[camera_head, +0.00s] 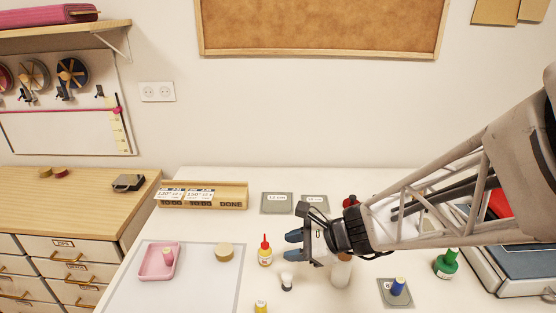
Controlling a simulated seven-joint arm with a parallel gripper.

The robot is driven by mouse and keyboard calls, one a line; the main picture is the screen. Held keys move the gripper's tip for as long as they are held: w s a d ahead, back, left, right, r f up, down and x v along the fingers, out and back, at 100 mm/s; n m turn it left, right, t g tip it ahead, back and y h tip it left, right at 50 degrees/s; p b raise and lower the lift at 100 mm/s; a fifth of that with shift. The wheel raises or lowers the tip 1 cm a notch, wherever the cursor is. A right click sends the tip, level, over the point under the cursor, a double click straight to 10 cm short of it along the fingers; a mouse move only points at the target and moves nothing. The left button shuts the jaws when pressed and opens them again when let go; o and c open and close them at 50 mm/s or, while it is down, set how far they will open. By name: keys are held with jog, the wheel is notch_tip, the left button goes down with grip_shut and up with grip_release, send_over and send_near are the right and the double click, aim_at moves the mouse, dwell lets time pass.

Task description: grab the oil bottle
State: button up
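A small bottle with a pointed red cap and a yellow label (265,252), which looks like the oil bottle, stands upright on the white table. My gripper (293,246) reaches in from the right, its two blue-tipped fingers pointing left. The fingertips are apart with nothing visible between them. They are a short way right of the bottle and do not appear to touch it; their exact height above the table is hard to judge.
A small black-and-white bottle (287,282) stands just in front of my gripper, and a white cylinder (341,273) stands below its wrist. A yellow item (261,307) is at the front edge. A round tan piece (224,252) and pink tray (146,265) lie left. A green bottle (445,265) stands right.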

aim_at(265, 248)
jog(key=w+a+f+m+t+y, duration=0.1)
jog(key=w+f+m+t, duration=0.2)
jog(key=w+m, duration=0.3)
jog(key=shift+f+m, duration=0.25)
jog(key=shift+m, duration=0.15)
jog(key=shift+x, duration=1.3)
jog(key=shift+a, duration=0.1)
jog(key=shift+x, duration=2.5)
jog(key=shift+w+r, duration=0.1)
jog(key=shift+w, duration=0.05)
grip_shut()
